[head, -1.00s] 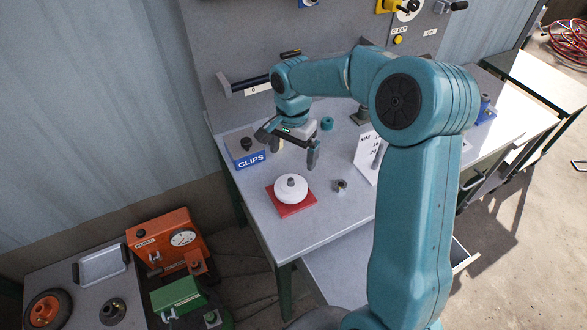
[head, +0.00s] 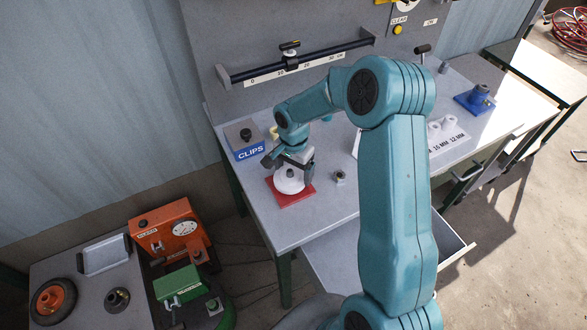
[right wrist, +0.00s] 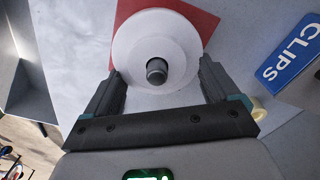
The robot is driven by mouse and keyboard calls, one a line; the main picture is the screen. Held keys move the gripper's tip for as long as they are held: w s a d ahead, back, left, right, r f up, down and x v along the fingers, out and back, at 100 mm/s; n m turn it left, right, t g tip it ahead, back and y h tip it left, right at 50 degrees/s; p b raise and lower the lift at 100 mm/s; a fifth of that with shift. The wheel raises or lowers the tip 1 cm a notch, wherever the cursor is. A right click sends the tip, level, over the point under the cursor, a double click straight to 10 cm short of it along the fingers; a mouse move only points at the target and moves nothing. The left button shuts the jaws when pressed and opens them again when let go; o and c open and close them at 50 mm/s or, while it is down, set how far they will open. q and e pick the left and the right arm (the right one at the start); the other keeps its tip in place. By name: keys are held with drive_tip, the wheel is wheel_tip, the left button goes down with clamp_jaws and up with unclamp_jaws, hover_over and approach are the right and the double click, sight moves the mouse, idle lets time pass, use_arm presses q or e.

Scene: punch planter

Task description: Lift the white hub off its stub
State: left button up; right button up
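The white hub (head: 289,184) is a round disc seated on a dark grey stub (head: 290,173), above a red square plate (head: 298,199) near the table's front left edge. My right gripper (head: 289,165) is just above the hub, pointing down. In the right wrist view, my right gripper (right wrist: 161,66) is open, with one finger on each side of the near part of the white hub (right wrist: 132,45). The stub (right wrist: 156,70) stands up through the hub's middle. I cannot tell whether the fingers touch the rim. My left gripper is not in view.
A blue CLIPS box (head: 244,140) stands close behind and left of the hub. A small metal nut (head: 340,177) lies to its right. A rail with a scale (head: 295,67) runs along the back panel. An open drawer (head: 440,250) sticks out at the front right.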

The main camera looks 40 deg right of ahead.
sight(293, 170)
drive_tip(key=shift+d, duration=0.1)
drive_tip(key=c, duration=0.5)
drive_tip(key=o, duration=0.6)
drive_tip(key=shift+w, duration=0.1)
drive_tip(key=c, duration=0.6)
drive_tip(key=shift+r, duration=0.2)
drive_tip(key=shift+c, duration=0.2)
drive_tip(key=shift+r+p, duration=1.4)
drive_tip(key=shift+r, duration=1.45)
